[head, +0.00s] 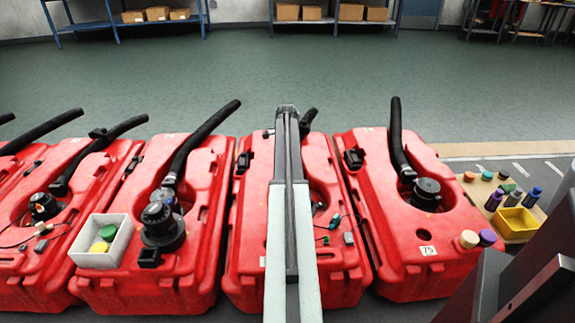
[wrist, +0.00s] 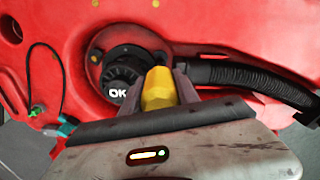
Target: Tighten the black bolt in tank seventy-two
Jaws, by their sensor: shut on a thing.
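In the wrist view my gripper (wrist: 173,90) is shut on a yellow piece (wrist: 158,90), which sits between its dark fingers. The piece is beside a black knurled cap (wrist: 122,75) marked "OK" on a red tank (wrist: 220,30). I cannot tell whether they touch. In the head view my arm reaches over the red tank (head: 245,240) left of the tank labelled 75 (head: 428,250) and hides its middle. No number on the reached tank is readable.
A black hose (wrist: 250,78) runs right from the cap. Loose wires with a teal plug (wrist: 66,128) lie at left. A white bin (head: 122,243) with green and yellow pieces sits on the tank to the left. A yellow tray (head: 515,223) and coloured caps stand at right.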

